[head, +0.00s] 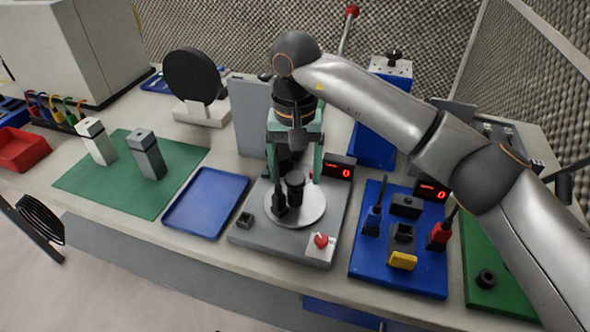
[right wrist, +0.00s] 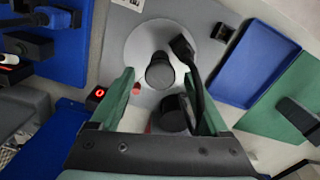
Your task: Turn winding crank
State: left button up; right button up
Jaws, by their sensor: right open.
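The crank station is a grey base (head: 250,238) with a round silver disc (head: 315,210). On the disc stand a dark round knob (head: 295,182) and a black upright piece (head: 281,202). Which is the crank's handle is hard to tell. My right gripper (head: 293,178) points down over the disc with its green fingers spread. In the right wrist view the knob (right wrist: 160,70) shows between the open fingertips (right wrist: 160,77), and the disc (right wrist: 140,45) lies beyond. I see no clear contact; the fingers partly hide the rear of the station. My left gripper is not in view.
A red button (head: 320,240) sits at the base's front right, and a red counter display (head: 341,168) behind it. A blue tray (head: 206,200) and green mat (head: 110,185) lie left. A blue board (head: 368,270) with connectors stands right.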

jog(key=shift+f, duration=0.15)
grip_shut()
dwell(0.6)
